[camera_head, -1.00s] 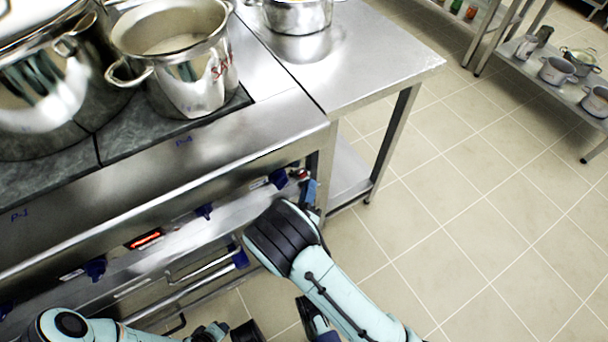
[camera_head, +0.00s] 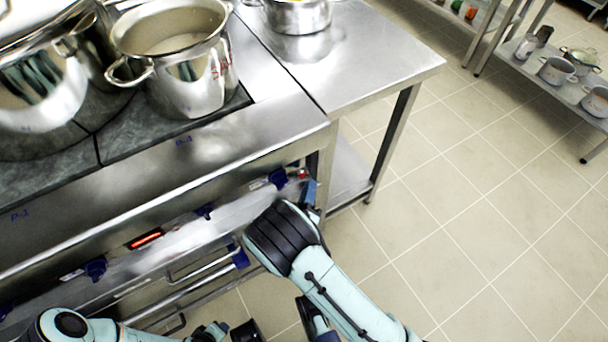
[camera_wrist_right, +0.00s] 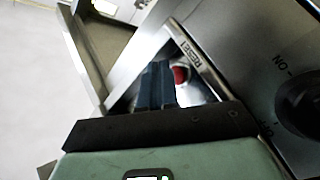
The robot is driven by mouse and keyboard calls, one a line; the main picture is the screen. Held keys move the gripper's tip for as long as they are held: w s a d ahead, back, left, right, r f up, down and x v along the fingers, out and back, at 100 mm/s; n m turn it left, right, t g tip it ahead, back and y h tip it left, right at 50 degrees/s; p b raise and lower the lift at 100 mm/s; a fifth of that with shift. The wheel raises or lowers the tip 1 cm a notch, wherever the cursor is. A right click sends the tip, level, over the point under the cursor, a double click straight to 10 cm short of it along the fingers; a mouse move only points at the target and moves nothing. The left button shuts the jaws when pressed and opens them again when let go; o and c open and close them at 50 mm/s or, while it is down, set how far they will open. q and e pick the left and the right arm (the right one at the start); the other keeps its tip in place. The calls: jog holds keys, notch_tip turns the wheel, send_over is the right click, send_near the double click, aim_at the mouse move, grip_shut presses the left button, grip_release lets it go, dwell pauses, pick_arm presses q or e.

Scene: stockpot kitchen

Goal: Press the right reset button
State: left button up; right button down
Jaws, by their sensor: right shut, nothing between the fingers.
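A red reset button (camera_wrist_right: 180,75) shows in the right wrist view beside a plate lettered RESET (camera_wrist_right: 191,50). In the head view a small red button (camera_head: 304,174) sits at the right end of the stove's front panel. My right gripper (camera_head: 313,191) is shut and empty, close to that button. In the right wrist view its blue fingers (camera_wrist_right: 156,84) are together, just left of the red button and partly in front of its surroundings. I cannot tell whether they touch it.
A dark knob (camera_wrist_right: 300,104) marked ON and OFF is on the panel to the right. Steel pots, including a stockpot (camera_head: 180,85), stand on the stove. A steel side table (camera_head: 370,62) adjoins it. The tiled floor (camera_head: 480,220) to the right is clear.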

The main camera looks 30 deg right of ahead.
jog(key=shift+w, duration=0.15)
jog(key=shift+w, duration=0.3)
jog(key=shift+w, duration=0.4)
dwell(0.9)
jog(key=shift+s, duration=0.15)
jog(key=shift+s+p, duration=0.5)
jog(key=shift+s, duration=0.2)
jog(key=shift+s, duration=0.55)
jog(key=s, duration=0.2)
jog(key=s+p, duration=0.1)
jog(key=s, duration=0.1)
jog(key=shift+d, duration=0.2)
